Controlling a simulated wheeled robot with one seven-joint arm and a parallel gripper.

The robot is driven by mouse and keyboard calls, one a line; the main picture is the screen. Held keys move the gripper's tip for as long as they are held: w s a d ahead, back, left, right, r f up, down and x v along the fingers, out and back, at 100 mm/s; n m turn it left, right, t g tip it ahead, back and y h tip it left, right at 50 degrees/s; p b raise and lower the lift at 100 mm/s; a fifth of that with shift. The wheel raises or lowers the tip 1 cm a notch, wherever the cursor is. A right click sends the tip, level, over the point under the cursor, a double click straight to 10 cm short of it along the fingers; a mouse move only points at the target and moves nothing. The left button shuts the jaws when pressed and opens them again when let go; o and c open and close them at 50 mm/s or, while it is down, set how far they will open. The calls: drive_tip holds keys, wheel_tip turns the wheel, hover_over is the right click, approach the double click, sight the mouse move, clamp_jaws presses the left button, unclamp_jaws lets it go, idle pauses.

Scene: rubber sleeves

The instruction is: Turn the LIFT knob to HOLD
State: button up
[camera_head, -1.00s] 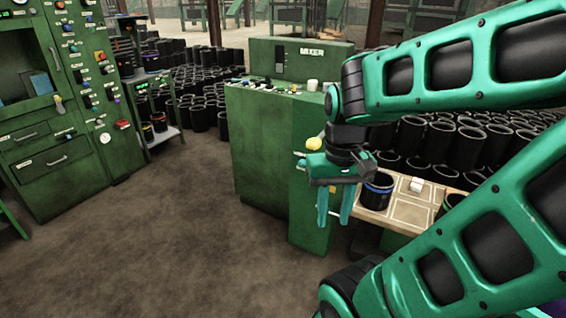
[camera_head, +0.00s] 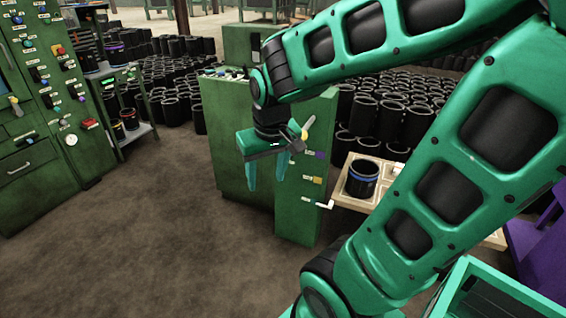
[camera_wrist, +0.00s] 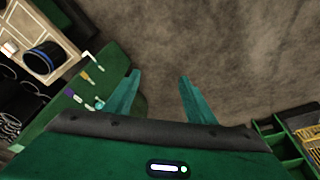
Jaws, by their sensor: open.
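The green mixer cabinet's narrow side panel (camera_head: 297,218) carries several controls in a column. They are a yellow-and-white lever (camera_head: 305,130) at the top, a purple knob (camera_head: 319,155), a yellow knob (camera_head: 317,180) and a white crank-like handle (camera_head: 325,204). Their labels are too small to read, so I cannot tell which is LIFT. My gripper (camera_head: 266,180) points down, open and empty, to the left of these controls and apart from them. In the wrist view, my gripper (camera_wrist: 160,78) has bare floor between its fingers; the purple knob (camera_wrist: 70,93) and yellow knob (camera_wrist: 85,76) lie to its left.
A wooden board (camera_head: 348,200) beside the panel holds a black sleeve with a blue band (camera_head: 362,178). Many black sleeves (camera_head: 420,115) stand behind. A green control cabinet (camera_head: 70,130) stands at left. The floor (camera_head: 130,240) between is clear.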

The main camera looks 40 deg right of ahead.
drive_tip(key=w+d+f+m+t+h, duration=0.1)
drive_tip(key=w+f, duration=0.1)
drive_tip(key=w, duration=0.5)
drive_tip(key=w+d+f+h, duration=0.1)
drive_tip(key=w+f, duration=0.1)
drive_tip(key=w, duration=0.6)
drive_tip(key=w+d+f+m+h, duration=0.25)
drive_tip(key=w+d+f, duration=0.2)
drive_tip(key=d, duration=0.25)
drive_tip(key=w+d+f+m+g+h, duration=0.1)
drive_tip(key=w+d+f+h, duration=0.25)
drive_tip(key=d+f, duration=0.35)
drive_tip(key=w+d+f+m+h, duration=0.2)
drive_tip(key=w+d+f, duration=0.2)
drive_tip(key=d, duration=0.4)
drive_tip(key=w+d+f+n+t+h, duration=0.1)
drive_tip(key=w+d+f+t+h, duration=0.15)
drive_tip(key=f, duration=0.35)
drive_tip(key=w+d+f+n+t+h, duration=0.1)
drive_tip(key=d+f+t+h, duration=0.2)
drive_tip(key=f, duration=0.4)
drive_tip(key=w+d+g, duration=0.1)
drive_tip(key=w+d, duration=0.3)
drive_tip(key=d, duration=0.6)
drive_tip(key=shift+d+r, duration=0.2)
drive_tip(key=shift+d, duration=0.2)
drive_tip(key=shift+n, duration=0.25)
drive_tip(key=shift+a, duration=0.1)
drive_tip(key=c, duration=1)
